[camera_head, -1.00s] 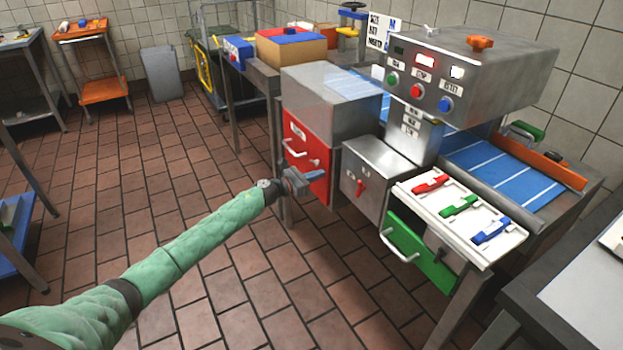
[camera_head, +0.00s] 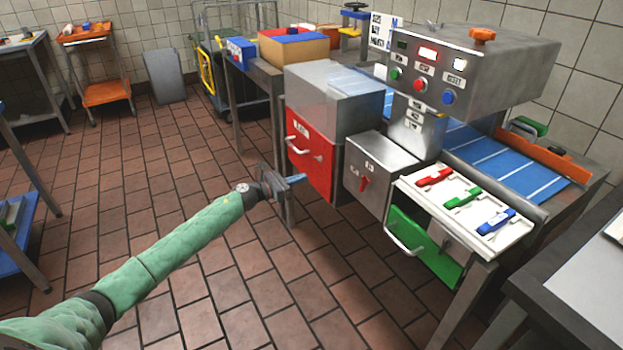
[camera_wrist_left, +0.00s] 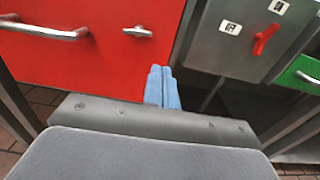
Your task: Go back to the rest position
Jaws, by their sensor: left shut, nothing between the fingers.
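My left gripper (camera_head: 296,178) is shut and empty in the head view, just to the left of the machine's red drawer front (camera_head: 310,158). In the left wrist view its two blue fingers (camera_wrist_left: 162,88) lie together, with the red front (camera_wrist_left: 90,45) behind them. I cannot tell the exact gap to the red front, and nothing shows between the fingers. My left arm reaches in from the lower left, clad in green. My right gripper is not in view.
The machine with its control box (camera_head: 470,70), blue conveyor (camera_head: 500,165), grey box with red lever (camera_head: 375,175), open green door (camera_head: 425,248) and white tray of clips (camera_head: 440,200) fills the right. A grey table (camera_head: 570,290) stands at lower right. Tiled floor (camera_head: 190,290) around my arm is clear.

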